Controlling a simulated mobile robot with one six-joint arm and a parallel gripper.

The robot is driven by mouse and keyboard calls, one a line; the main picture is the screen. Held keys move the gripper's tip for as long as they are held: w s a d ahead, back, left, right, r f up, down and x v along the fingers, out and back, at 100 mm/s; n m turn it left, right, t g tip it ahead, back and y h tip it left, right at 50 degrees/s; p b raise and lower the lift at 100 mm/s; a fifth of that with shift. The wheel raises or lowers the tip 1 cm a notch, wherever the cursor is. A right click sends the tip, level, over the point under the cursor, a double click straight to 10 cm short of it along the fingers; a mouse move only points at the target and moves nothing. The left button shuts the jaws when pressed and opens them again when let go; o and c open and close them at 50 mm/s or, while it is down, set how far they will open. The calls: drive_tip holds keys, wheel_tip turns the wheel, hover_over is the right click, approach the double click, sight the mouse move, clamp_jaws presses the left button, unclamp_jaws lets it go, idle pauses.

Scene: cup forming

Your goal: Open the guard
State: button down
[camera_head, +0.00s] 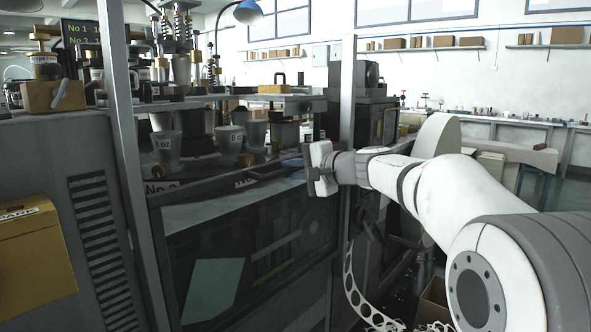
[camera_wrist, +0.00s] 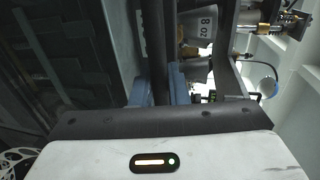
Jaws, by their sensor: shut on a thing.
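The guard (camera_head: 262,245) is a dark, see-through panel in a frame on the front of the forming machine. It covers the lower part of the opening, and the cups above its top edge are uncovered. A dark handle bar (camera_head: 262,173) runs along its upper edge. My gripper (camera_head: 309,168) is at the right end of this bar, beside the grey post, and partly hidden by my wrist. In the wrist view, the dark bar (camera_wrist: 153,45) runs between the bluish fingers of my gripper (camera_wrist: 160,92), which is shut on it.
Grey cups marked 8 oz (camera_head: 229,138) stand inside the machine behind the bar. A grey upright post (camera_head: 346,100) is close to my gripper. A punched white strip (camera_head: 350,288) hangs below, near a cardboard box (camera_head: 433,300). A workbench (camera_head: 500,150) is behind my arm.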

sight(279, 196)
wheel_tip(279, 196, down, 7)
drive_tip(key=b, duration=0.4)
drive_tip(key=shift+b, duration=0.35)
drive_tip(key=shift+r, duration=0.1)
drive_tip(key=c, duration=1.5)
unclamp_jaws()
drive_tip(key=p+v, duration=0.1)
drive_tip(key=v, duration=0.6)
drive_tip(key=shift+s+d, duration=0.25)
